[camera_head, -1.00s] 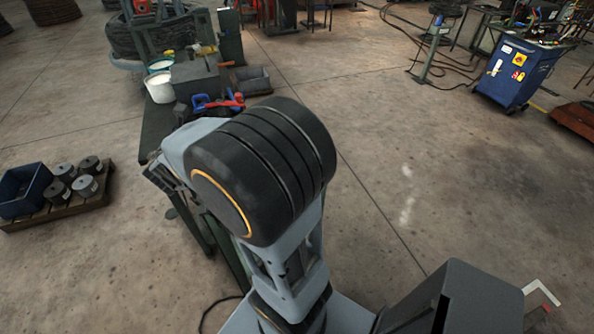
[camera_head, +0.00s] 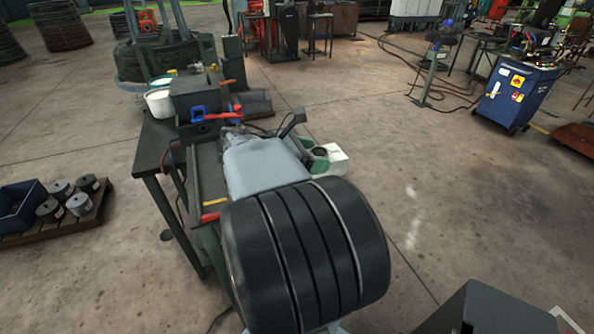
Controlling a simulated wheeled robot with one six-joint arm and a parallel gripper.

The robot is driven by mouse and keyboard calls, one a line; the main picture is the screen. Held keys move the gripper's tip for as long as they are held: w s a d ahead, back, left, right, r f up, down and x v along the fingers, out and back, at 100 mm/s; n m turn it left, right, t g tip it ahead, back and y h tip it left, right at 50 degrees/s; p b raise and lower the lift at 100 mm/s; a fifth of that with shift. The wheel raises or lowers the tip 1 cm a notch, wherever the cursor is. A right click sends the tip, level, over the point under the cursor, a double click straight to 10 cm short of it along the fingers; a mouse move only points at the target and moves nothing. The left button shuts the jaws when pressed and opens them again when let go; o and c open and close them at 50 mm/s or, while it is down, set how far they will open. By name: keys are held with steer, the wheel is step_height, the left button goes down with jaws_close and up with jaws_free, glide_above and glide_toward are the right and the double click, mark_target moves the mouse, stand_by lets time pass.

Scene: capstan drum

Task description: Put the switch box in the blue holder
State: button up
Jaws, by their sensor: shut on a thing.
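A small blue square frame, which looks like the blue holder (camera_head: 198,113), stands on the workbench in front of a dark grey box, with a red bar beside it. My arm reaches over the bench from the bottom of the view. My gripper (camera_head: 238,134) is at the far end of the arm, to the lower right of the blue holder and apart from it. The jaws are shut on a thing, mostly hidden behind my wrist. I take it to be the switch box, but its shape cannot be made out.
The dark workbench (camera_head: 152,146) runs under my arm. Open floor lies to the right.

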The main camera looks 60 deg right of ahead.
steer(key=w+d+f, duration=0.2)
steer(key=w, duration=0.1)
steer(key=w+d+f, duration=0.2)
steer(key=w+f, duration=0.1)
steer(key=w+d+f+p, duration=0.1)
steer(key=w+d+f, duration=0.1)
steer(key=w+f, duration=0.1)
steer(key=shift+f, duration=0.1)
steer(key=f, duration=0.1)
steer(key=f+p, duration=0.1)
steer(key=shift+w+d+f, duration=0.15)
steer(key=shift+w+f, duration=0.05)
steer(key=shift+f, duration=0.55)
steer(key=shift+c, duration=0.8)
steer(key=shift+f, duration=0.1)
steer(key=o, duration=1.5)
steer(key=shift+f, duration=0.1)
steer(key=shift+o, duration=0.8)
